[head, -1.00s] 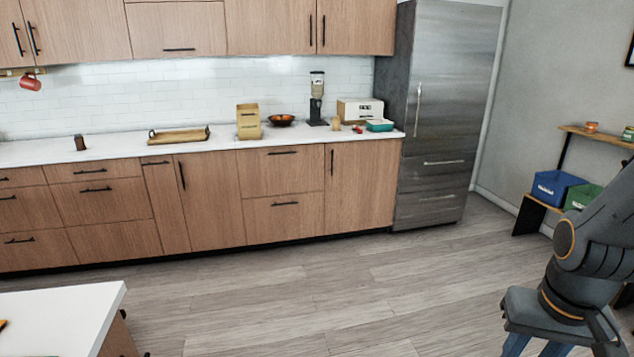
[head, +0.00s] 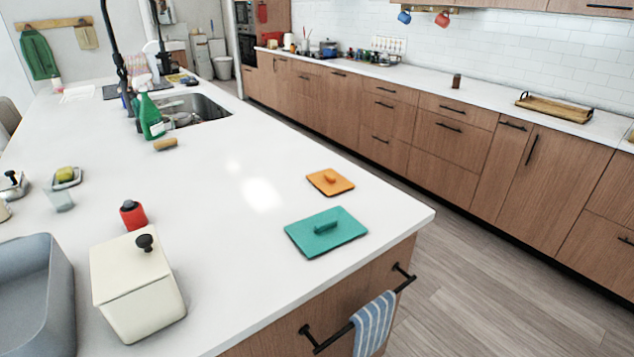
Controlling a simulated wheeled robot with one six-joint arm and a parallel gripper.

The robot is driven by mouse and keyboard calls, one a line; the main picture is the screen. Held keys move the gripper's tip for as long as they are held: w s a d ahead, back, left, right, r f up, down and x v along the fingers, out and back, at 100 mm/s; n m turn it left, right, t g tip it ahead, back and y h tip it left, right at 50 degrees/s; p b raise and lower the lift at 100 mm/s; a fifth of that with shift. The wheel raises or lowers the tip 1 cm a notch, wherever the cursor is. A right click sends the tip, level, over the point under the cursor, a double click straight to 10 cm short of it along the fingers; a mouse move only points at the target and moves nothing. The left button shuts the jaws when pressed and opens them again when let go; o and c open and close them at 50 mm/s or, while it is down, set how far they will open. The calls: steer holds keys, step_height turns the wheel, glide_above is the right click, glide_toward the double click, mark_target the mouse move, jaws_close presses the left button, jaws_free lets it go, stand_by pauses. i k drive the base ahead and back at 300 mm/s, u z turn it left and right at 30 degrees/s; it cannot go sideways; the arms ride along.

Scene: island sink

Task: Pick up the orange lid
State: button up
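The orange lid (head: 330,181) is a small flat square with a raised knob on top. It lies flat on the white island counter (head: 215,175) near the edge facing the back cabinets. A larger teal lid (head: 326,232) with a bar handle lies on the counter just in front of it, apart from it. My gripper and arm are not in the head view now.
A cream lidded box (head: 136,285), a red bottle (head: 132,214) and a grey basin (head: 35,300) stand at the left front. A green spray bottle (head: 151,118) stands by the sink (head: 192,109). A striped towel (head: 373,325) hangs from the island's handle. Floor (head: 500,290) is clear at right.

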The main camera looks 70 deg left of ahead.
mark_target(329, 181)
steer(key=i, duration=2.3)
steer(key=u, duration=3.6)
steer(key=i, duration=1.65)
steer(key=z, duration=0.05)
